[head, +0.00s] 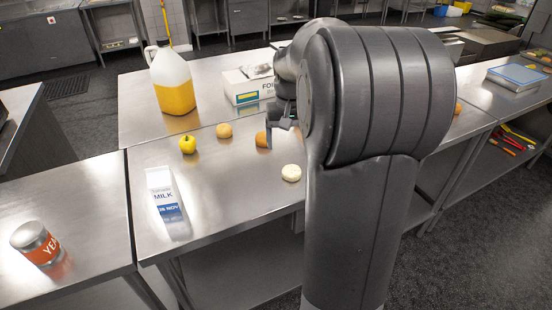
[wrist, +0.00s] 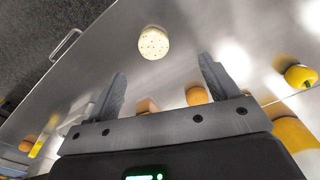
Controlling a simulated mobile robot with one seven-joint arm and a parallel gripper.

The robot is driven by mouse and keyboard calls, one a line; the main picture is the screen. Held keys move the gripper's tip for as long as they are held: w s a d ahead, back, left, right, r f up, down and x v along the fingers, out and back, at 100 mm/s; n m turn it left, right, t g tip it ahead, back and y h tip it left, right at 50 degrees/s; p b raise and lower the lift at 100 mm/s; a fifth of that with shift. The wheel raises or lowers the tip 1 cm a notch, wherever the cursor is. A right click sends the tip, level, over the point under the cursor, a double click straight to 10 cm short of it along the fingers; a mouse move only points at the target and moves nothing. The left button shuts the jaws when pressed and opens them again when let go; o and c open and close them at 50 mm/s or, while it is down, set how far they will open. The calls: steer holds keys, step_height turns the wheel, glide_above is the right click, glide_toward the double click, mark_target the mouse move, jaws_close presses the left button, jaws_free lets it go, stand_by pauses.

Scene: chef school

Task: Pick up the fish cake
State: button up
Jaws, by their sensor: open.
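A pale, speckled round cake (head: 291,173) lies flat on the steel table near its front edge. In the wrist view it shows beyond the fingertips (wrist: 153,42). A brown-orange round piece (head: 262,139) lies by my gripper, and a tan one (head: 224,131) lies farther left. I cannot tell for sure which of these is the fish cake. My gripper (head: 280,128) is open above the table, partly hidden by my arm. In the wrist view its fingers (wrist: 163,75) are spread with nothing held between them.
A yellow apple-like item (head: 188,144) and a milk carton (head: 165,198) are on the left of the table. A jug of yellow liquid (head: 173,84) and a white box (head: 245,86) stand behind. A jar (head: 36,243) is on the left table. The front middle is clear.

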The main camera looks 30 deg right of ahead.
mark_target(292, 171)
steer(key=f, duration=0.4)
steer(key=d+f, duration=0.1)
steer(key=f, duration=0.3)
steer(key=w+d+f, duration=0.1)
steer(key=f, duration=0.3)
steer(key=shift+f, duration=0.3)
steer(key=shift+c, duration=0.6)
steer(key=c, duration=1)
steer(key=shift+o, duration=0.2)
steer(key=shift+r, duration=0.1)
